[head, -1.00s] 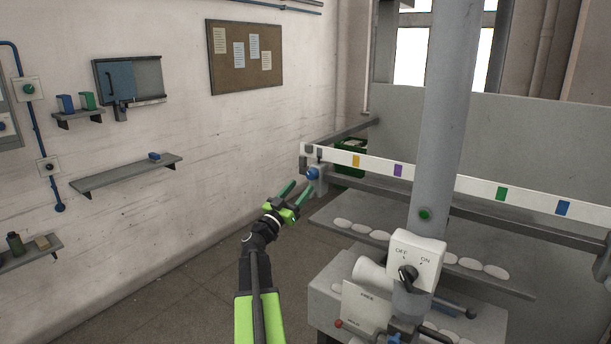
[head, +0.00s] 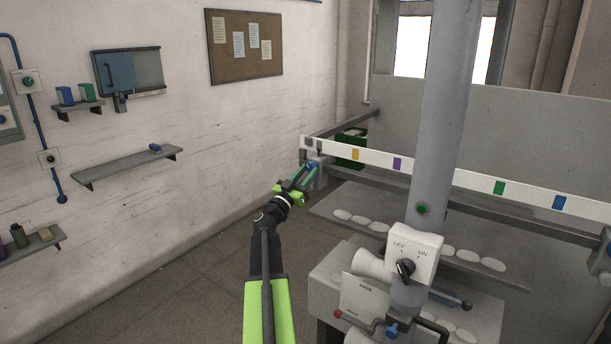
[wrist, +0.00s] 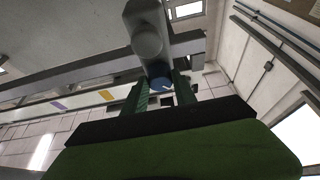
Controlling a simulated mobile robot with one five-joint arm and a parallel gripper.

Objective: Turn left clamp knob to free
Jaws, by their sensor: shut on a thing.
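The left clamp knob (head: 312,166) is blue and sits at the left end of the white rail with coloured marks (head: 377,162). In the wrist view the blue knob (wrist: 160,83) shows below a grey clamp body (wrist: 147,38). My gripper (head: 306,172) has its green fingers on either side of the knob, shut on it. The wrist view shows the two fingers (wrist: 160,92) flanking the knob. The fingers cover part of the knob in the head view, and I cannot read its turn position.
A grey column (head: 447,110) with an OFF/ON switch box (head: 414,254) stands to the right. A shelf with several white pieces (head: 378,231) lies below the rail. A green crate (head: 351,152) is behind the rail. Wall shelves (head: 128,166) are at left, with clear floor between.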

